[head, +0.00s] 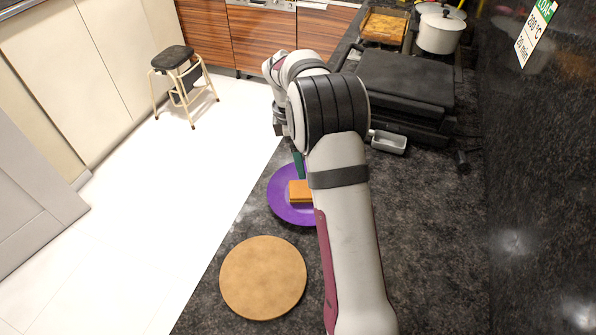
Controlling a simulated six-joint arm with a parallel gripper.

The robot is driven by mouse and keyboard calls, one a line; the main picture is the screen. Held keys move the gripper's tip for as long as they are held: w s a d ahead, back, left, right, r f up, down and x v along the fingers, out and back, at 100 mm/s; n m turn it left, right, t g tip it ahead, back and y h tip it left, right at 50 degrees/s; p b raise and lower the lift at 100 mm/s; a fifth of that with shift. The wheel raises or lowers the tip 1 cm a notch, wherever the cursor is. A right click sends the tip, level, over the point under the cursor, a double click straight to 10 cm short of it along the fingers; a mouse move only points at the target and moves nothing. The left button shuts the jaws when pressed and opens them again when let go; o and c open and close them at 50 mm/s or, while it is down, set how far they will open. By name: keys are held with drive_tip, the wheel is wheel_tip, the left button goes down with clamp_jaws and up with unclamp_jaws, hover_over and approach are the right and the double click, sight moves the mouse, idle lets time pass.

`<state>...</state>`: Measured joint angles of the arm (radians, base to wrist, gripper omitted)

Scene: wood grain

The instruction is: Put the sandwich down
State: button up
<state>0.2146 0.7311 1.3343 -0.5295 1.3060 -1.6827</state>
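An orange-brown square block, which looks like the sandwich (300,191), lies on or just above a purple round plate (282,205) on the dark counter. Its right side is hidden behind my arm. A thin dark green piece (298,164) comes down to the sandwich's far edge from beside my wrist; I cannot tell if it is a tool or touches the sandwich. My gripper is mostly hidden behind my own arm, above the plate's far side, and its fingertips do not show clearly.
A round wooden board (263,278) lies in front of the plate. A black grill (405,80) with a small metal tray (388,142) stands behind right. A white pot (440,32) and wooden tray (384,26) are farther back. The counter's left edge drops to the floor, where a stool (178,65) stands.

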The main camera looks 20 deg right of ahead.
drive_tip(key=s+a+r+m+y, duration=0.1)
drive_tip(key=s+a+r+m, duration=0.4)
drive_tip(key=s, duration=0.3)
drive_tip(key=s+a+r+m+y, duration=0.1)
drive_tip(key=s+a+r+m, duration=0.45)
drive_tip(key=s, duration=0.25)
drive_tip(key=s+a+f+m, duration=0.1)
drive_tip(key=s+a+m, duration=0.2)
drive_tip(key=s, duration=0.5)
drive_tip(key=s+a+f+m+y, duration=0.1)
drive_tip(key=s+a+m, duration=0.2)
drive_tip(key=s, duration=0.6)
drive_tip(key=m, duration=0.2)
drive_tip(key=shift+a+m+t, duration=0.2)
drive_tip(key=shift+m+t, duration=0.1)
drive_tip(key=shift+m, duration=0.05)
